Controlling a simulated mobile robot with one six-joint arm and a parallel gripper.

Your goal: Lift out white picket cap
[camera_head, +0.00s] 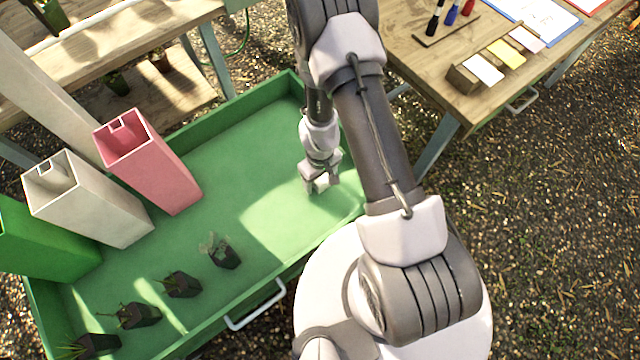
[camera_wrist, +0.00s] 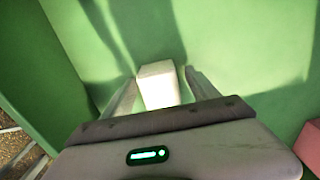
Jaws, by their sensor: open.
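The white picket cap (camera_wrist: 158,84) is a small pale block on the green tray floor, seen in the wrist view. My gripper (camera_wrist: 160,92) is open, with one finger on each side of the cap. I cannot tell whether the fingers touch it. In the head view my gripper (camera_head: 321,184) points down low over the right part of the green tray (camera_head: 250,150). The cap is hard to tell from the pale fingers there.
Tall open-topped boxes in pink (camera_head: 150,165), white (camera_head: 90,205) and green (camera_head: 40,245) stand at the tray's left. A wooden table (camera_head: 425,60) with markers and cards is at upper right. The tray's middle is clear.

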